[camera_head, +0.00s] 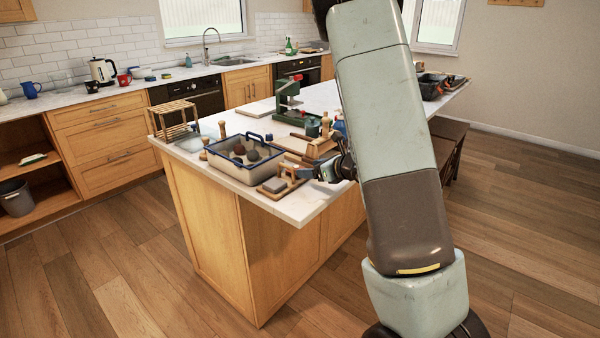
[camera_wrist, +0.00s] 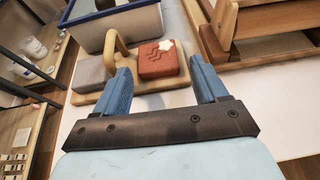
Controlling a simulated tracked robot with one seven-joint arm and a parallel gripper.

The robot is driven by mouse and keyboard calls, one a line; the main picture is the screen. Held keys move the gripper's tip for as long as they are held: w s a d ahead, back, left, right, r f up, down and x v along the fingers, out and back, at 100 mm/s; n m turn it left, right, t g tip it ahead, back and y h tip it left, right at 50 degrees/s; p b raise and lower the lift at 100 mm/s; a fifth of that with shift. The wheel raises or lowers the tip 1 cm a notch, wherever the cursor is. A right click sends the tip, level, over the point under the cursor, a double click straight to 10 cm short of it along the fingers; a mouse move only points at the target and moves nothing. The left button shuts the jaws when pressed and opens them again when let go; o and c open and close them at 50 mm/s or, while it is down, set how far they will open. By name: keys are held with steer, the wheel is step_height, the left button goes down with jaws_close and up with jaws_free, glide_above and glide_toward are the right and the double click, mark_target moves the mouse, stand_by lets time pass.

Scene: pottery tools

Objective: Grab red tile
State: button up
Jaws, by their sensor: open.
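In the wrist view the red tile (camera_wrist: 158,60) is a small reddish-brown block with wavy grooves and a white star-like mark. It lies on a light wooden board (camera_wrist: 148,88), beside a curved wooden handle (camera_wrist: 122,45). My gripper (camera_wrist: 160,68) is open, its blue fingers pointing at the tile, one to each side of it. I cannot tell whether the fingers touch it. In the head view my gripper (camera_head: 322,172) is low over the near corner of the island counter. I cannot make out the tile there.
A grey block (camera_wrist: 92,72) lies on the board, left of the handle. A blue-rimmed bin (camera_head: 240,172) stands behind the board. A wooden rack (camera_wrist: 255,30) stands to the right. The counter edge (camera_head: 290,218) is close in front.

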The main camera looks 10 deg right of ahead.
steer(key=shift+x, duration=2.45)
steer(key=shift+s+a, duration=0.15)
steer(key=shift+a, duration=0.05)
steer(key=shift+c, duration=0.3)
steer(key=shift+s+f, duration=0.1)
steer(key=shift+f, duration=0.05)
steer(key=c, duration=0.7)
